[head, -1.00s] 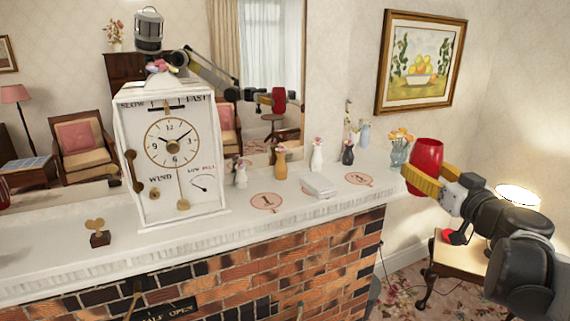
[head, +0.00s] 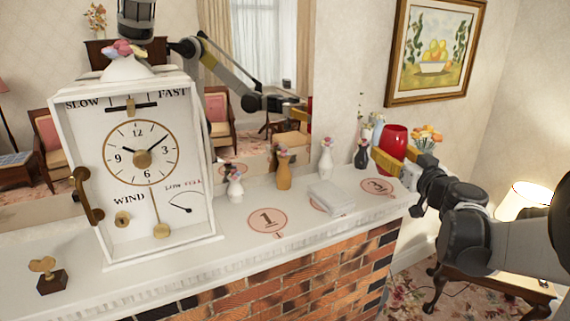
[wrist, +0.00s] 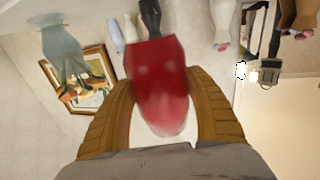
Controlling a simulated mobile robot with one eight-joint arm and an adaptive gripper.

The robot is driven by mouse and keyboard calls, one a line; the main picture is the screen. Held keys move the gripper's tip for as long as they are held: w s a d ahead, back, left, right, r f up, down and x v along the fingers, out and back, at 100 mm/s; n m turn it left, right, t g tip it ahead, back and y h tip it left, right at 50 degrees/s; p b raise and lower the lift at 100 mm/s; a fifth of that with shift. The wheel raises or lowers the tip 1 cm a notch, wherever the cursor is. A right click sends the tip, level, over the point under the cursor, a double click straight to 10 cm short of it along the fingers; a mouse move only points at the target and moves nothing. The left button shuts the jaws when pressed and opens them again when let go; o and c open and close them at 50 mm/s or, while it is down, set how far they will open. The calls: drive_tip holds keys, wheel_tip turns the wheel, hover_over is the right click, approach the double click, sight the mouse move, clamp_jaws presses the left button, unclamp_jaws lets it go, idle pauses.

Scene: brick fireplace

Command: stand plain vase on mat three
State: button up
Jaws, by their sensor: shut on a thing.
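The plain red vase (head: 394,140) is held in my gripper (head: 388,160), whose yellow fingers close on its sides. In the wrist view the red vase (wrist: 158,85) sits between both fingers (wrist: 160,110). Mat three (head: 378,187), a pink round mat marked 3, lies at the right end of the white mantel, bare and below the gripper in the picture. The height of the vase over the mantel cannot be told.
A white stack (head: 331,198) partly covers another mat (head: 315,205), left of mat three. Mat one (head: 268,219) is bare. A dark vase (head: 361,153), white vase (head: 327,160) and orange vase (head: 284,172) stand along the back. Orange flowers (head: 426,136) show behind my gripper. A large clock (head: 150,170) stands left.

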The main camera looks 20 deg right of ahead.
drive_tip(key=w+f, duration=0.2)
drive_tip(key=w, duration=0.1)
drive_tip(key=shift+w+a, duration=0.1)
drive_tip(key=shift+a, duration=0.05)
drive_tip(key=shift+f+b, duration=0.85)
drive_tip(key=shift+f, duration=1.1)
drive_tip(key=shift+f, duration=0.15)
drive_tip(key=o, duration=1.4)
